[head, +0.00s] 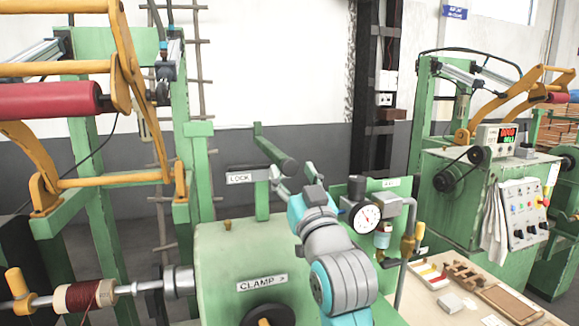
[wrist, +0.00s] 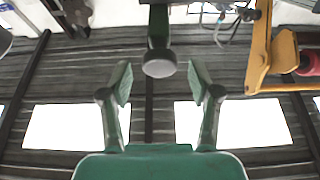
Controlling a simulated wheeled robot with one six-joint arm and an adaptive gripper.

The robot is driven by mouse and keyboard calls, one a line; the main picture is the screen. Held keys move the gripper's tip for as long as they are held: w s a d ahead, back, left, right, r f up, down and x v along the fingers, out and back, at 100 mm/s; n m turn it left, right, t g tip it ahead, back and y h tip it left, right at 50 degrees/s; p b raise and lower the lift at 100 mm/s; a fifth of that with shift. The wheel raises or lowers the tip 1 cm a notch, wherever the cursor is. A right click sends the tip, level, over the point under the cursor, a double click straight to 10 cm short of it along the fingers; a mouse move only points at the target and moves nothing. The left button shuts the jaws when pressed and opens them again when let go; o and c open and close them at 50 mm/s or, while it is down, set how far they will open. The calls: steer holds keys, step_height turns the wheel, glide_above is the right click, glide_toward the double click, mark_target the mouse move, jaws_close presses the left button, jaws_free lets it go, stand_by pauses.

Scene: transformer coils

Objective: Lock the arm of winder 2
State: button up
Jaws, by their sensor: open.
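The near green winder (head: 240,250) fills the left and middle of the head view, with a white LOCK label (head: 240,178). In the wrist view, the bar's grey round end (wrist: 160,66) lies between and beyond the fingertips of my open, empty gripper (wrist: 160,82). No contact shows. The winder's yellow arm (head: 125,60) is raised at the left with a red roller (head: 50,101). I see no number on this winder.
A pressure gauge (head: 366,217) and piping stand just right of my arm. A wooden bench top (head: 420,305) with small parts is at lower right. A second green winder (head: 470,200) stands farther right. A shaft with a brown coil (head: 85,296) is at lower left.

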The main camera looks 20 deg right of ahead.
steer(key=shift+x, duration=1.5)
steer(key=shift+s, duration=0.1)
jaws_close()
